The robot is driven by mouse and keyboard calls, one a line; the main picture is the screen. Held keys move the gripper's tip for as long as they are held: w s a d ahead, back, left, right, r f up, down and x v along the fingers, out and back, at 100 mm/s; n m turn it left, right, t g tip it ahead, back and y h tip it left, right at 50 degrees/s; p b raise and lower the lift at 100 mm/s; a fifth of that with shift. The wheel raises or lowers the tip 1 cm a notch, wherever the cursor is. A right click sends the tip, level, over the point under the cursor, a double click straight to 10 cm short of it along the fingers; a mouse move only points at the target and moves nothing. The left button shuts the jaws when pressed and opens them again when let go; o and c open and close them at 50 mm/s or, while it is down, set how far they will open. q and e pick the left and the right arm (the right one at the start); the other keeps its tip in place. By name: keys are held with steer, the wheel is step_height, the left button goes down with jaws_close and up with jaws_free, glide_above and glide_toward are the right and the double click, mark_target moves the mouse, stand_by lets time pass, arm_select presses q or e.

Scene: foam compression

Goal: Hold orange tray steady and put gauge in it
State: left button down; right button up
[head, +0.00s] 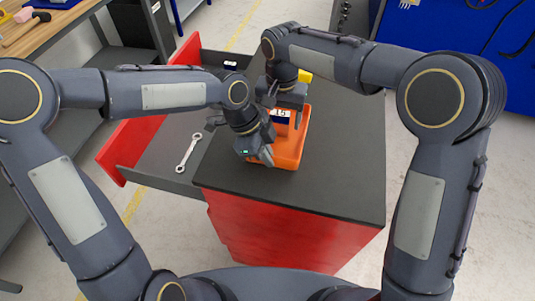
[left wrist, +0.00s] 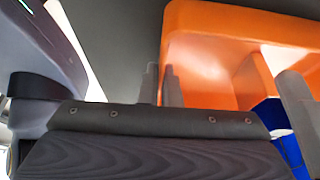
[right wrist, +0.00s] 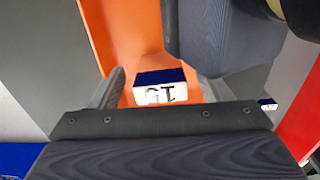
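The orange tray (head: 289,158) sits on the dark top of a red cabinet. My left gripper (head: 266,157) is at its near left side; in the left wrist view its two fingers (left wrist: 161,85) are close together with the tray's wall (left wrist: 200,60) between them. The gauge, a blue block with a white face marked 15 (head: 280,114), is inside the tray. My right gripper (head: 287,104) is above it. In the right wrist view its fingers (right wrist: 160,92) stand apart on either side of the gauge (right wrist: 160,88), with orange showing beside it. The gauge's underside is hidden.
An open drawer at left holds a wrench (head: 188,153) and a small blue-and-white block (head: 230,66) at its far end. The cabinet top (head: 345,165) is clear right of the tray. A wooden workbench (head: 45,35) stands at the far left.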

step_height(320, 180, up, 12)
stand_by(0.7)
arm_select(q)
steer(key=c, duration=1.6)
jaws_free()
steer(key=shift+o, duration=0.2)
steer(key=shift+r, duration=0.1)
